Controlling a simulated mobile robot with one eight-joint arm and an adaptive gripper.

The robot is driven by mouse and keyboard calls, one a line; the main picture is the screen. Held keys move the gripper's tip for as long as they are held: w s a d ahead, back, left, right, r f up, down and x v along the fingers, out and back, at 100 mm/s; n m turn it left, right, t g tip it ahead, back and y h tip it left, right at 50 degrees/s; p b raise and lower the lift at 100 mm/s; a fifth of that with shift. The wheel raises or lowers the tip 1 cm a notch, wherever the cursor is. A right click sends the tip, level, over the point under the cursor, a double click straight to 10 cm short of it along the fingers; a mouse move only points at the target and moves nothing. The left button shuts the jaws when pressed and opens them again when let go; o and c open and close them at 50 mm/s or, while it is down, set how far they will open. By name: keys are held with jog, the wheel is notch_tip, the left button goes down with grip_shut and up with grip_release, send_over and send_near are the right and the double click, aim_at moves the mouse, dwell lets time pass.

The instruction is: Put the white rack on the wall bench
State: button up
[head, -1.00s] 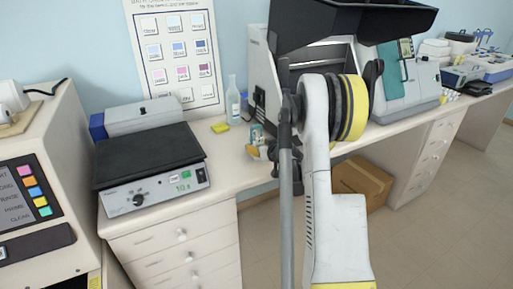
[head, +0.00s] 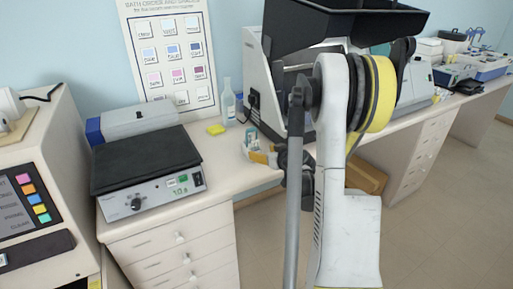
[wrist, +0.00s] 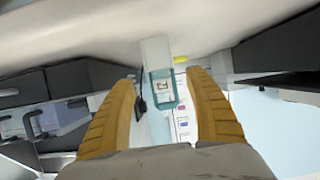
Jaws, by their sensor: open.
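A small white rack with teal parts (head: 251,140) stands on the wall bench (head: 228,172), near its front edge and left of the large white machine. In the wrist view the rack (wrist: 162,90) shows teal and white between my two yellow fingers, with a gap on each side. My gripper (head: 266,156) is open, just in front and to the right of the rack at the bench edge. My arm hides part of the gripper and the bench behind it. Whether the fingertips reach around the rack is hard to tell.
A hotplate-like device (head: 150,172) stands on the bench to the left. A yellow block (head: 216,129) and a clear bottle (head: 228,102) stand behind the rack. The white machine (head: 262,90) is close on the right. Some bare bench lies between the hotplate and the rack.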

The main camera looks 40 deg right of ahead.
jog(key=shift+v, duration=1.05)
jog(key=s+a+r+n+g+y, duration=0.15)
jog(key=a+r, duration=0.25)
jog(key=a, duration=0.8)
jog(key=s+a+r+n+g+y, duration=0.15)
jog(key=a+r, duration=0.35)
jog(key=a, duration=0.8)
jog(key=s+a+g, duration=0.3)
jog(key=s+a, duration=1)
jog(key=s, duration=0.4)
jog(key=shift+w, duration=0.1)
